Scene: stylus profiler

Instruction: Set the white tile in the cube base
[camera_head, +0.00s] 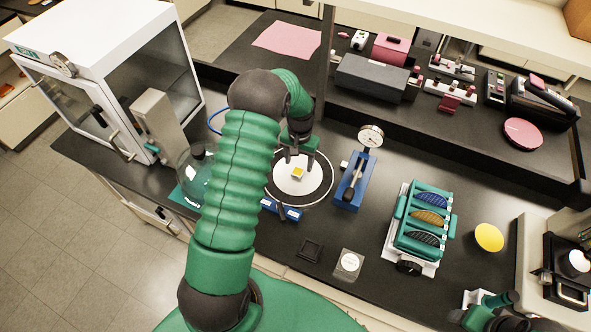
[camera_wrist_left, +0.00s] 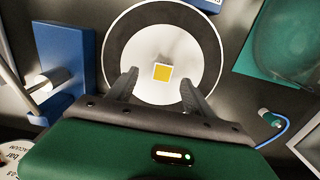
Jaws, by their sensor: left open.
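A small square tile with a yellow face and a pale rim (camera_head: 298,173) lies on the white round plate (camera_head: 285,186) of a black-ringed stage. It also shows in the left wrist view (camera_wrist_left: 162,72), where its face looks orange-yellow. My left gripper (camera_head: 299,158) is open above the plate, its dark fingers apart and short of the tile in the left wrist view (camera_wrist_left: 166,84). A small black square tray (camera_head: 309,250), perhaps the cube base, lies on the bench nearer me. A clear square piece with a white disc (camera_head: 348,264) lies beside it. My right gripper is not seen.
A blue dial-gauge stand (camera_head: 352,182) stands close right of the stage. A teal rack (camera_head: 425,222) and a yellow disc (camera_head: 489,237) are farther right. Bench between tray and rack is partly clear.

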